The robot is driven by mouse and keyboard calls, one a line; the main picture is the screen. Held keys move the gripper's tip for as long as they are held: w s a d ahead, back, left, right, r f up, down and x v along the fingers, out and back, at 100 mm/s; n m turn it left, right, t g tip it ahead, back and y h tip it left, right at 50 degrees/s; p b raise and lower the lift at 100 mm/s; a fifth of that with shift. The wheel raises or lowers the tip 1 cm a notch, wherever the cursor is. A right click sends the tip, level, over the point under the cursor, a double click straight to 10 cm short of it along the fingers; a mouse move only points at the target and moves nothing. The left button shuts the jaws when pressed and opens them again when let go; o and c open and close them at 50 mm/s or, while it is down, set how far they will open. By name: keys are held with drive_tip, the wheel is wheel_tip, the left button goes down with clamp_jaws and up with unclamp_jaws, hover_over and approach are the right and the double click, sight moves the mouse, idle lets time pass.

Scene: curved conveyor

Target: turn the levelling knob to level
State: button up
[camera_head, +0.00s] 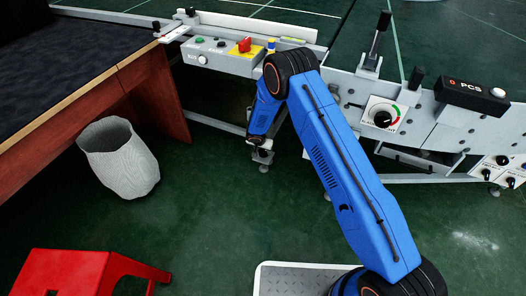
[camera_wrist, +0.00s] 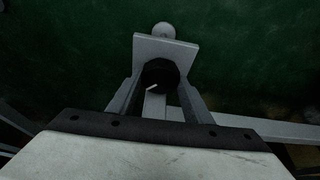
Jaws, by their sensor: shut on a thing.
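The levelling knob (camera_wrist: 160,72) is a round black knob with a short white pointer line, in the middle of the wrist view. It sits against a grey bracket plate (camera_wrist: 166,50). The pointer line slants towards the lower left. My gripper (camera_wrist: 159,86) is shut on the knob, with one grey finger on each side. In the head view my gripper (camera_head: 261,146) is low, under the conveyor frame's front edge, by a small grey foot bracket (camera_head: 262,157). The knob itself is hidden there by my wrist.
The conveyor frame (camera_head: 340,84) carries a control box (camera_head: 215,58) with a red switch, a dial with a black knob (camera_head: 382,118) and a PCS counter (camera_head: 469,93). A pale bin (camera_head: 120,160), red stool (camera_head: 75,272) and dark-topped table (camera_head: 70,60) stand left. Green floor between is clear.

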drive_tip(key=n+y, duration=0.1)
drive_tip(key=n, duration=0.1)
drive_tip(key=n+y, duration=0.1)
drive_tip(key=n, duration=0.2)
drive_tip(key=shift+d, duration=0.2)
drive_tip(key=shift+n+y, duration=0.4)
drive_tip(key=shift+n, duration=0.6)
drive_tip(key=o, duration=1.1)
drive_tip(key=shift+c, duration=0.2)
drive_tip(key=shift+r, duration=0.1)
drive_tip(key=v, duration=1.7)
drive_tip(key=shift+s+r, duration=0.1)
